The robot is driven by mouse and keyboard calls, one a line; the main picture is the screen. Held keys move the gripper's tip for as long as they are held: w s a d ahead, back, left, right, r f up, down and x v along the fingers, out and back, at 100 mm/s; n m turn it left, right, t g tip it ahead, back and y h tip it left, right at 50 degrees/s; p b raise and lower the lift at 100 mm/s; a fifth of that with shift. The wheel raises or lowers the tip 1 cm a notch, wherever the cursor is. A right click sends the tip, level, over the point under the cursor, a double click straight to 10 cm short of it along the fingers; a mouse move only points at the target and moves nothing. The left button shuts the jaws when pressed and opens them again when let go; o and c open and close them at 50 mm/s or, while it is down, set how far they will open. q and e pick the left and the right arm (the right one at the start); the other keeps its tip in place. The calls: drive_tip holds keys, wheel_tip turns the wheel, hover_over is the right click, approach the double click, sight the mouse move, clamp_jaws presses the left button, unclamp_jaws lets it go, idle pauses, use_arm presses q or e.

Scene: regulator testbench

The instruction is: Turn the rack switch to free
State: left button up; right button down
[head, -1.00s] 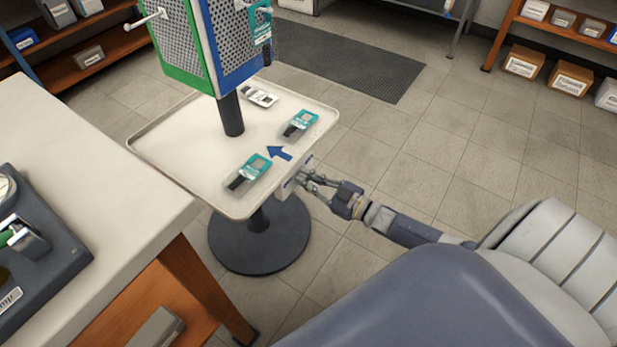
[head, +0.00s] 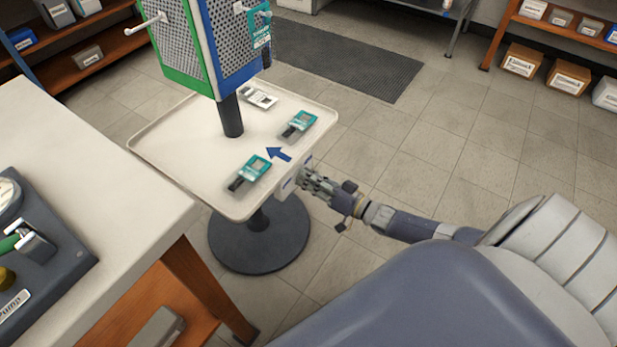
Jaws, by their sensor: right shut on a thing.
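The rack is a perforated panel column (head: 228,45) with green and blue edges on a dark post above a cream tray (head: 170,135). A small pale switch box (head: 289,186) sits on the tray's front right edge, below a blue arrow (head: 279,154) printed on the tray. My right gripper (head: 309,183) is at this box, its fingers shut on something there. The fingers hide the switch knob, so its setting cannot be read. My left gripper is not in view.
Teal-labelled packs (head: 249,174) and a white pack (head: 259,97) lie on the tray. A white workbench (head: 90,160) with a dark pump unit (head: 45,250) stands at left. The tiled floor at right is open around a round dark base (head: 258,245).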

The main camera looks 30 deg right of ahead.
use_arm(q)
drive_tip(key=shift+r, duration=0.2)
use_arm(e)
drive_tip(key=shift+m, duration=0.9)
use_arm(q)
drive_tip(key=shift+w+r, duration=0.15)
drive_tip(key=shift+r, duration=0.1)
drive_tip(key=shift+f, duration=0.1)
use_arm(e)
drive_tip(key=c, duration=1.7)
unclamp_jaws()
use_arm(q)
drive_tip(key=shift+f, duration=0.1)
use_arm(e)
drive_tip(key=shift+o, duration=0.2)
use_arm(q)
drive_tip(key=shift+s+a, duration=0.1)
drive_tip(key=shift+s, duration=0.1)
use_arm(e)
drive_tip(key=shift+s+d, duration=0.1)
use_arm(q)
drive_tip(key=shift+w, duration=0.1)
use_arm(e)
drive_tip(key=v, duration=1.1)
drive_tip(key=shift+s, duration=0.4)
drive_tip(key=shift+d, duration=0.1)
